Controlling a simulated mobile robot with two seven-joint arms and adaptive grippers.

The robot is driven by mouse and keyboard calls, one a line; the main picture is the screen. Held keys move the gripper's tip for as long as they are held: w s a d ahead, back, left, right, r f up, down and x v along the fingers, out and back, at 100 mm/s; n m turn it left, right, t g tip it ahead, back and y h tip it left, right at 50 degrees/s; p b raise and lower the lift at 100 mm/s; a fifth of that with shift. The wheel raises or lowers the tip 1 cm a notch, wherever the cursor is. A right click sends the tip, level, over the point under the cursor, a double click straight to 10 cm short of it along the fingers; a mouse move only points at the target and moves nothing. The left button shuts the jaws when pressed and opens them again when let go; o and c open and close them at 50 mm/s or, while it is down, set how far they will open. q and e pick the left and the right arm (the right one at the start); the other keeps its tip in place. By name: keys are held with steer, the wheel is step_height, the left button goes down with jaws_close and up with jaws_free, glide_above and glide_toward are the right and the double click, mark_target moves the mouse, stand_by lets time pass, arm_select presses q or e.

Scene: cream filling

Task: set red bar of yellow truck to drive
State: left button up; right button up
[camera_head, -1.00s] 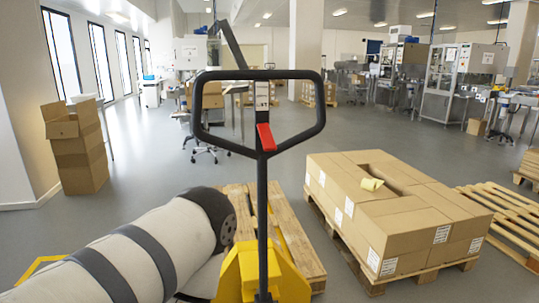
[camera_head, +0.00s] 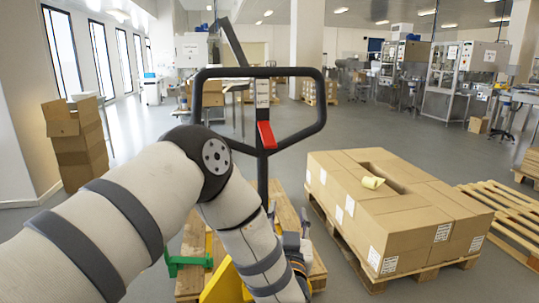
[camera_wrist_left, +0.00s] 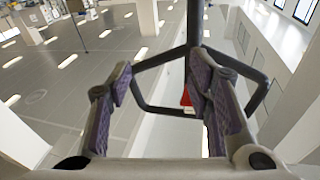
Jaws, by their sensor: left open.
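The black loop handle (camera_head: 322,103) of the yellow truck (camera_head: 222,286) stands upright in the middle of the head view. The red bar (camera_head: 266,135) sits at the base of the loop, slanting down. My left arm bends over in front of the truck, hiding much of its body. My left gripper (camera_head: 294,240) is low beside the handle's shaft, partly hidden. In the left wrist view, the left gripper (camera_wrist_left: 162,65) is open and empty. The red bar (camera_wrist_left: 186,97) shows beyond its fingers, near the right finger, apart from them. My right gripper is out of view.
Stacked cartons (camera_head: 395,205) fill a pallet on the right, with an empty pallet (camera_head: 510,208) beyond. Open boxes (camera_head: 77,140) stand at the left wall. A wooden pallet (camera_head: 195,245) lies around the truck.

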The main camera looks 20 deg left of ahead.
mark_target(271, 147)
arm_select(q)
step_height(271, 147, up, 9)
steer(key=a+n+y, duration=0.2)
steer(key=n+y, duration=0.2)
steer(key=y, duration=0.2)
steer(key=x, duration=0.4)
steer(key=b+x, duration=0.1)
steer(key=x, duration=0.3)
steer(key=b+x, duration=0.1)
steer(key=x, duration=0.3)
steer(key=shift+a+r, duration=0.2)
steer(key=shift+r, duration=0.25)
jaws_close()
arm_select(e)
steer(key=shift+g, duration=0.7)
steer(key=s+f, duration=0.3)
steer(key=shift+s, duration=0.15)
